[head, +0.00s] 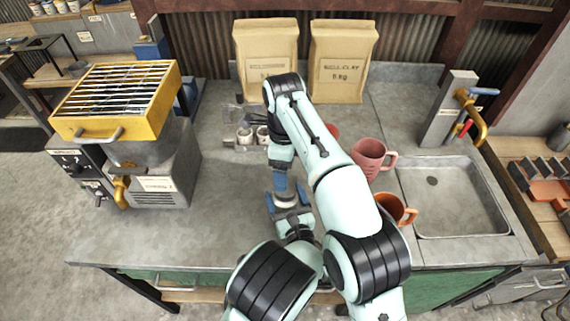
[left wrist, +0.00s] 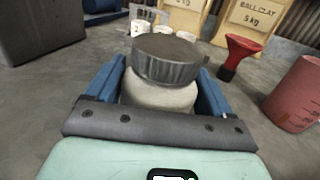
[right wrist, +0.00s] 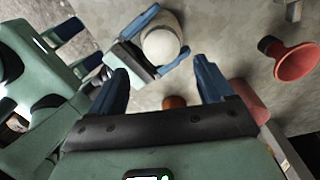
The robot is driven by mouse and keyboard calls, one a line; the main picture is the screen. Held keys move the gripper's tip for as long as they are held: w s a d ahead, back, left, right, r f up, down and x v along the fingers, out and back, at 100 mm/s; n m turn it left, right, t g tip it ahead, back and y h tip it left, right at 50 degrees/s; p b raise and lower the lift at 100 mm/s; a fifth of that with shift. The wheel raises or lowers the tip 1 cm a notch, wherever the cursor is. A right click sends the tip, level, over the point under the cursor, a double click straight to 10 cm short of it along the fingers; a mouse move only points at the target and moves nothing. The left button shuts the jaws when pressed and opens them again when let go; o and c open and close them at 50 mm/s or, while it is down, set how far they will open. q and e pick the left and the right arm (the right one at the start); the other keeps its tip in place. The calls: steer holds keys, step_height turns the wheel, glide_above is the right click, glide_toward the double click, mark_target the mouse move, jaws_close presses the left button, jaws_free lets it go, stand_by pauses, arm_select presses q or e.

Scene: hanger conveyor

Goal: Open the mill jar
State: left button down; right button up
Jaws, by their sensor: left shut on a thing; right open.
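The mill jar (left wrist: 160,97) is a pale, round jar with a grey, ridged lid (left wrist: 168,60), upright in the left wrist view. My left gripper (head: 286,199) is shut around the jar body, one blue finger on each side, near the counter's front. From above in the right wrist view, the jar top (right wrist: 160,43) looks pale and round, with the left gripper's fingers beside it. My right gripper (right wrist: 161,82) is open, with nothing between its fingers. In the head view it hangs pointing down just above the jar, partly hiding it.
A red funnel (left wrist: 237,58) stands behind. Small pale cups (head: 245,136) and two clay bags (head: 265,60) are at the back.

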steer(key=m, duration=0.6)
steer(key=shift+r, duration=0.2)
steer(key=shift+m, duration=0.3)
steer(key=shift+f, duration=3.9)
